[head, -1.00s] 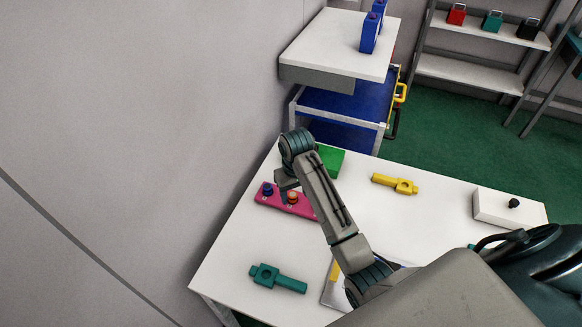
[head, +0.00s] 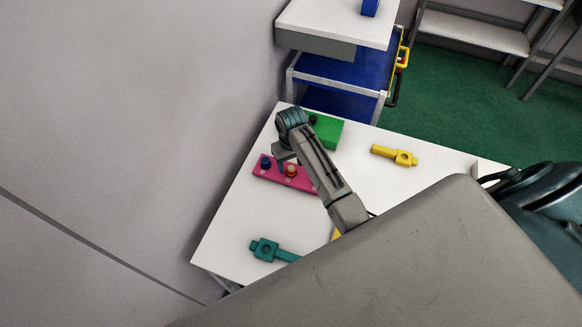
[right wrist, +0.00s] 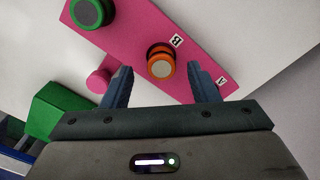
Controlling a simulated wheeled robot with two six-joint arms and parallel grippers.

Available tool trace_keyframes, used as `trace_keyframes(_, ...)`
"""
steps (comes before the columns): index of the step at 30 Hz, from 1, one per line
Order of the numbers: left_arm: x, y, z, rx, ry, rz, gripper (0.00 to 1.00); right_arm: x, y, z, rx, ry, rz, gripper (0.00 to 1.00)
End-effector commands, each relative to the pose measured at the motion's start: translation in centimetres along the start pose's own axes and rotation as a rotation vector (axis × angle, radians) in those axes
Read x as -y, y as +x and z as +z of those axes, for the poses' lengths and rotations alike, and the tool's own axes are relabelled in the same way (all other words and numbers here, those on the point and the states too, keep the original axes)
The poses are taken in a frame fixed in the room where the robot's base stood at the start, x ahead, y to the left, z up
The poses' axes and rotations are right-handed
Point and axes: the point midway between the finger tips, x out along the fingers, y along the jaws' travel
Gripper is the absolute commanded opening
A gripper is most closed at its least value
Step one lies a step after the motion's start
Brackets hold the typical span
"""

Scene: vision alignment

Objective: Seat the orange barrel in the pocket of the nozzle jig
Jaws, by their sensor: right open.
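My left gripper is not in view.
A teal piece with a holed collar (head: 266,250) lies front left, partly covered by my arm. A similar yellow piece (head: 394,155) lies right. A green box (head: 327,132) stands behind the panel. A blue-shelved cart (head: 345,71) stands beyond the white table (head: 225,225).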

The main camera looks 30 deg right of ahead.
Motion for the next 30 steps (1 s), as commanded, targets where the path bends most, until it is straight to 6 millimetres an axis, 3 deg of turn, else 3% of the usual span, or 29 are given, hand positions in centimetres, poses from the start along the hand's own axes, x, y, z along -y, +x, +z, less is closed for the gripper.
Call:
trace_keyframes(1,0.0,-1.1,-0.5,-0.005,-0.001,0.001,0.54,0.2,0.3,0.2,0.005,0.000,-0.001,0.54)
trace_keyframes(6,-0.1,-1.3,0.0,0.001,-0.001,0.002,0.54,0.1,2.3,0.1,0.001,0.000,-0.001,0.54)
trace_keyframes(14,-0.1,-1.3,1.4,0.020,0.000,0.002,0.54,0.1,2.8,0.0,-0.001,0.000,-0.001,0.54)
trace_keyframes(22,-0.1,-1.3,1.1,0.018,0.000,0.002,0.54,0.1,2.8,0.0,-0.001,0.000,-0.001,0.06)
trace_keyframes(30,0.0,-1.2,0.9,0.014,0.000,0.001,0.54,0.1,2.7,0.0,-0.001,0.000,-0.001,0.06)
